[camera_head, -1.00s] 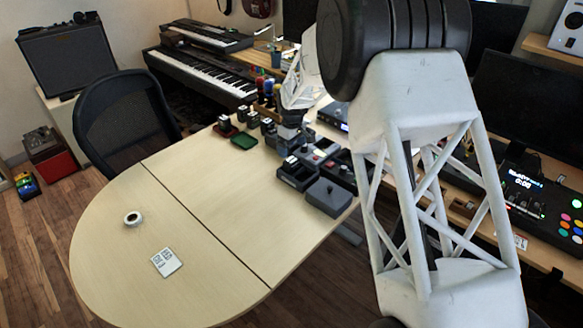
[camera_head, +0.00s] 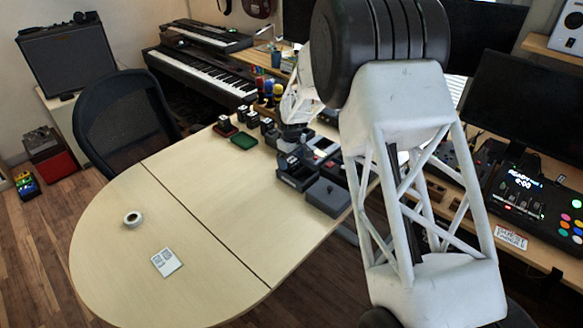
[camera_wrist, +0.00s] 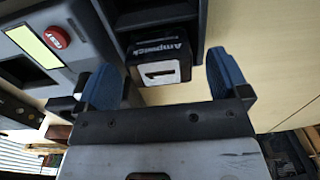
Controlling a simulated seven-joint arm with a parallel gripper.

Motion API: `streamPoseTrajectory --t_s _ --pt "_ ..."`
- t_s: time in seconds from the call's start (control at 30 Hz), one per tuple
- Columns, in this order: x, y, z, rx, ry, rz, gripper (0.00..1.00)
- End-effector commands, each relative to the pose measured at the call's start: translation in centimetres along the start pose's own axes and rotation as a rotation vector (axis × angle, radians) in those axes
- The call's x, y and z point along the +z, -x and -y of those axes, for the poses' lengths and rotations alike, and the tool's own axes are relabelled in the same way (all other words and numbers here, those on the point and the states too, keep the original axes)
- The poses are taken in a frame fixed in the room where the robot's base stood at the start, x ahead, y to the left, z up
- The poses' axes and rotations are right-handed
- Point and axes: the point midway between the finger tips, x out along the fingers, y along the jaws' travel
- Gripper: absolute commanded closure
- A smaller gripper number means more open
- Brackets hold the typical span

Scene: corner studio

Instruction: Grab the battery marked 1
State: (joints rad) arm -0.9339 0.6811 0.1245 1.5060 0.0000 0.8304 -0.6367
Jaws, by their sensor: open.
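The battery (camera_wrist: 160,72), a black block with a white label marked 1 and the word Ampwick, sits in a dark grey holder (camera_wrist: 200,25) in the wrist view. My gripper (camera_wrist: 160,64) is open, with one blue finger on each side of the battery's near end. A gap shows between the battery and each finger, and nothing is held. In the head view my gripper (camera_head: 290,142) is low over the dark holders on the table; the battery cannot be made out there.
A grey device with a red button (camera_wrist: 57,36) stands left of the holder. Other small blocks (camera_head: 252,119) and a green tray (camera_head: 243,141) stand farther back. A tape roll (camera_head: 132,219) and a white card (camera_head: 166,262) lie on the otherwise clear front table (camera_head: 200,210).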

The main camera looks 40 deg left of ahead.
Motion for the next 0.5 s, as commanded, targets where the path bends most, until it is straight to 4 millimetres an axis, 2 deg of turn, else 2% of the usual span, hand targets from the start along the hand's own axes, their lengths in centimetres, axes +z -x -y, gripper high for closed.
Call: streamPoseTrajectory --t_s 0.13,0.5 --pt "0.0 -1.11 -0.01 0.0 0.0 0.0 0.06" --pt "0.0 -1.24 -0.01 0.0 0.0 0.0 0.06"
